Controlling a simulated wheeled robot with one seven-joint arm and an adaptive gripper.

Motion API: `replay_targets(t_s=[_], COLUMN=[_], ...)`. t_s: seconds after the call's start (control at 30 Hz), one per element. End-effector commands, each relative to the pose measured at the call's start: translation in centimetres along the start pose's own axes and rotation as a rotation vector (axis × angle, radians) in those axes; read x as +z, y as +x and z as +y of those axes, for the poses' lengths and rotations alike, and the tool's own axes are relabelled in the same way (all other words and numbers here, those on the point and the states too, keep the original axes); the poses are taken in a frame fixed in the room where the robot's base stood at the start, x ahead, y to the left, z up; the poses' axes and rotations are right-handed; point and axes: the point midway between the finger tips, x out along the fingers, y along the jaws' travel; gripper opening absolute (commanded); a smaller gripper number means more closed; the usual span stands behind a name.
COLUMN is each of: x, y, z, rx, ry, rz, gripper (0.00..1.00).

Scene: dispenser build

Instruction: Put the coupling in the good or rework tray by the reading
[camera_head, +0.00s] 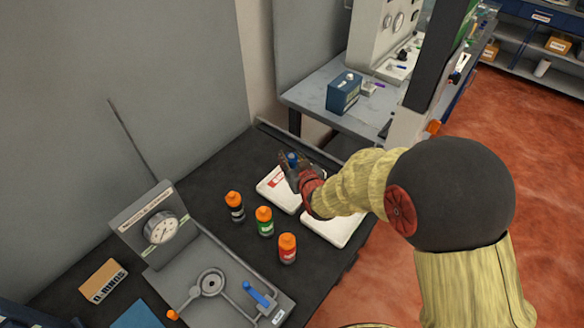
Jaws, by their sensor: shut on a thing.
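My gripper (290,166) is shut on a small blue-topped piece, which looks like the coupling (292,157). It holds the piece over the far white tray (270,185), which bears a red mark. I cannot tell the height of the gap. A second white tray (338,236) lies nearer on the right, partly hidden by my arm; its label does not show. The dial gauge (160,229) stands on the grey test fixture (210,255) at the left. Its needle is too small to read surely. The fixture's round seat (211,281) looks empty.
Three orange-capped bottles, black (235,208), green (264,222) and red (287,249), stand between fixture and trays. A blue lever (256,294) is on the fixture. A cardboard box (104,281) lies at left. A grey bench (318,96) with a blue box (344,93) stands behind.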

Motion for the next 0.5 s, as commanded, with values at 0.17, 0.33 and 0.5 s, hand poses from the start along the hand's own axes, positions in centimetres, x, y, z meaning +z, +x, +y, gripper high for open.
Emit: replay_targets(t_s=[0.17, 0.33, 0.5], x=[1.8, 2.2, 2.8], y=[2.9, 4.0, 4.8], z=[0.8, 1.1, 1.4], rx=[0.000, 0.000, 0.000], ry=[-0.001, 0.000, 0.000], rz=[0.000, 0.002, 0.001], gripper=[0.00, 0.00, 0.00])
